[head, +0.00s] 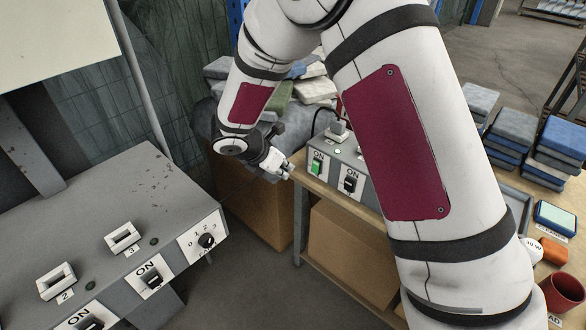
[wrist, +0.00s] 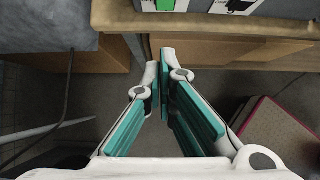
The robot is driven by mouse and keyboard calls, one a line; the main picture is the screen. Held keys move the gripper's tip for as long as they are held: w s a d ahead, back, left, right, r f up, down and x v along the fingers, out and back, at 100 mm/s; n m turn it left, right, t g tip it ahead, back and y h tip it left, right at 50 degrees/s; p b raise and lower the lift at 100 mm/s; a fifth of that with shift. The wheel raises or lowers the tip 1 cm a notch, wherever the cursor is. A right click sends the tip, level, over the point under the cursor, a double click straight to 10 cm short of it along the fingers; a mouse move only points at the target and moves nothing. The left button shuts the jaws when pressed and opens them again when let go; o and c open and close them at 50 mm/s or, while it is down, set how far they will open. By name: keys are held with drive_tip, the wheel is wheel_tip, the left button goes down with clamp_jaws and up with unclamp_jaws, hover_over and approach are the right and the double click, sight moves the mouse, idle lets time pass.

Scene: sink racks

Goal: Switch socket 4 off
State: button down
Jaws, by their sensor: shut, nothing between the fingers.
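A grey socket box (head: 332,152) stands on the wooden bench to the right, partly hidden by my arm. Its front has a green rocker switch (head: 316,165) marked ON and, to its right, a black rocker switch (head: 350,183) marked ON. A plug with a cable sits on top above the green switch. No number 4 label is readable. My gripper (head: 288,170) is shut and empty, just left of the green switch and apart from it. In the wrist view the fingertips (wrist: 161,56) point toward the bench edge, below the green switch (wrist: 166,4).
A second grey box (head: 120,215) at the left has sockets labelled 2 and 3, ON switches and a rotary knob (head: 207,240). The wooden bench edge (wrist: 220,42) lies just ahead of the fingers. Folded cloths, a red cup (head: 563,290) and cardboard boxes stand around.

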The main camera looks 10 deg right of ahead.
sight(316, 166)
drive_tip(key=w+d+r+x, duration=0.1)
drive_tip(key=x, duration=1)
drive_tip(key=shift+w+d, duration=0.25)
drive_tip(key=shift+d, duration=0.3)
drive_tip(key=shift+r+b, duration=0.1)
drive_tip(key=shift+b, duration=0.25)
drive_tip(key=h+b, duration=0.1)
drive_tip(key=b, duration=0.1)
drive_tip(key=f+t+h+b, duration=0.1)
drive_tip(key=b, duration=0.1)
drive_tip(key=shift+w+d+b, duration=0.3)
drive_tip(key=shift+d+b, duration=0.05)
drive_tip(key=shift+d, duration=0.05)
drive_tip(key=shift+f, duration=0.1)
drive_tip(key=shift+d, duration=0.2)
